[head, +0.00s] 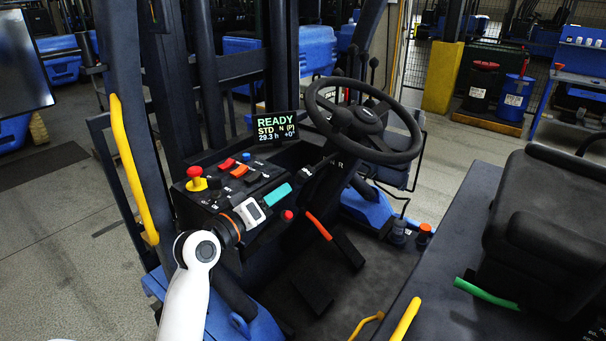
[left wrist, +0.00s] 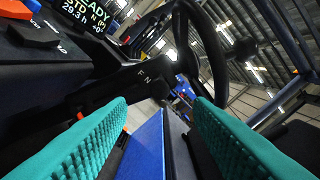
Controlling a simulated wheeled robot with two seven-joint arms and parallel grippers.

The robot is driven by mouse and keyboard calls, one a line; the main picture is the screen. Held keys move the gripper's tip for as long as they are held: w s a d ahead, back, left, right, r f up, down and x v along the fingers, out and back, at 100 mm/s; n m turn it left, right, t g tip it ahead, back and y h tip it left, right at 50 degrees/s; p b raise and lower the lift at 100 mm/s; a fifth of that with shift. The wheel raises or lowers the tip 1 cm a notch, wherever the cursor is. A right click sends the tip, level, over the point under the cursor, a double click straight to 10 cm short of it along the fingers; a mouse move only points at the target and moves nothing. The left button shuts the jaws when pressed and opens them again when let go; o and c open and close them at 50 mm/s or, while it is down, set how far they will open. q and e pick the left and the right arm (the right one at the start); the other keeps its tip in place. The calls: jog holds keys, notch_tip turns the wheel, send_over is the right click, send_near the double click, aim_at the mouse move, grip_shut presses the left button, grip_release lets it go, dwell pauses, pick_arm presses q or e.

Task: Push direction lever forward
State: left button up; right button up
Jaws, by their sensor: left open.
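The direction lever (head: 319,166) appears as a dark stalk on the left of the steering column, below the steering wheel (head: 365,120). An R shows beside it in the head view, and the letters F and N show on the dark column part (left wrist: 143,78) in the left wrist view. The lever's exact outline is hard to tell against the dark housing. My left gripper (head: 281,192) has teal fingers and is over the right part of the console, left of the lever and apart from it. In the left wrist view its jaws (left wrist: 162,106) are open and empty. My right gripper is not in view.
A display (head: 276,127) reads READY, STD, N (P). The console holds a red-and-yellow knob (head: 196,181), coloured switches and a red button (head: 288,215). An orange-red handle (head: 319,226) stands below the column. The black seat (head: 560,220) is at the right.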

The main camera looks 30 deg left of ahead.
aim_at(298, 180)
pick_arm(q)
jog(key=w, duration=0.2)
jog(key=w+p, duration=0.1)
jog(key=shift+w+d+r, duration=0.15)
jog(key=shift+w+r, duration=0.1)
jog(key=shift+w, duration=0.05)
jog(key=w, duration=0.2)
jog(key=w+p, duration=0.1)
jog(key=w, duration=0.1)
jog(key=shift+w+d+f, duration=0.15)
jog(key=shift+w+f, duration=0.05)
jog(key=shift+w, duration=0.6)
jog(key=shift+f, duration=0.1)
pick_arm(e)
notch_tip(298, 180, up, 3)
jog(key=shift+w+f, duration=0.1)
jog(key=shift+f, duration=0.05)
pick_arm(q)
jog(key=shift+c, duration=0.6)
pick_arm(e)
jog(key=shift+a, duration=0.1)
pick_arm(q)
grip_shut()
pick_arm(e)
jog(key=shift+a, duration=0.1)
